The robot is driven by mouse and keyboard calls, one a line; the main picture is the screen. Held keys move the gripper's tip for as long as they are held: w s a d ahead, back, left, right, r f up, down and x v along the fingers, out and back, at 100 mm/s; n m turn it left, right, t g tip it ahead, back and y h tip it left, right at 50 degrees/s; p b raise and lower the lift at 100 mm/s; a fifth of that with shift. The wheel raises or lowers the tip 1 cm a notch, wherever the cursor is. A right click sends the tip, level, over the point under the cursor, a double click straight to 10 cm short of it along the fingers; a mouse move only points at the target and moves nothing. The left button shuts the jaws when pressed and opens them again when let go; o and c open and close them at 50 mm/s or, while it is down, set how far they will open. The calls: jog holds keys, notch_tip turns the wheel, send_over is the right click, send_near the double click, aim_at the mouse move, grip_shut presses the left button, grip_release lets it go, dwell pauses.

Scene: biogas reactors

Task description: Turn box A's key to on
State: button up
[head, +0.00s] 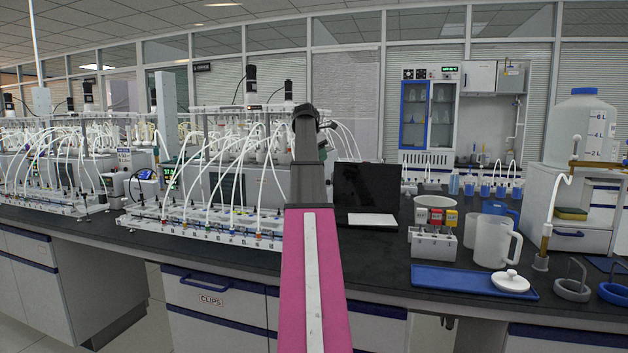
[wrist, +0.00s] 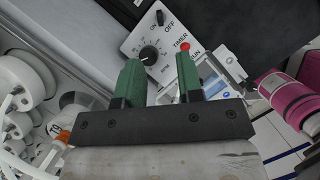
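A light grey control box (wrist: 133,40) shows in the wrist view, tilted in the picture, with printed ON/OFF, TIMER and RUN labels. A small dark upright piece (wrist: 160,18), apparently the key switch, sits beside the OFF label; I cannot tell its setting. A black round timer knob (wrist: 149,54) and a red button or lamp (wrist: 184,46) are on the same face. No letter A is legible. My gripper (wrist: 158,60) is open, its two green fingers apart with nothing between them, in front of the knob area. In the head view my arm hides the box.
In the wrist view, white round parts (wrist: 30,85) lie at left. In the head view, tubed racks (head: 205,225) fill the left bench. A dark laptop (head: 366,190), a white jug (head: 495,242) and a blue tray (head: 450,280) stand right of my arm.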

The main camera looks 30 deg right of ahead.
aim_at(328, 183)
jog(key=x, duration=1)
jog(key=shift+d+f, duration=0.1)
jog(key=shift+f, duration=0.25)
grip_shut()
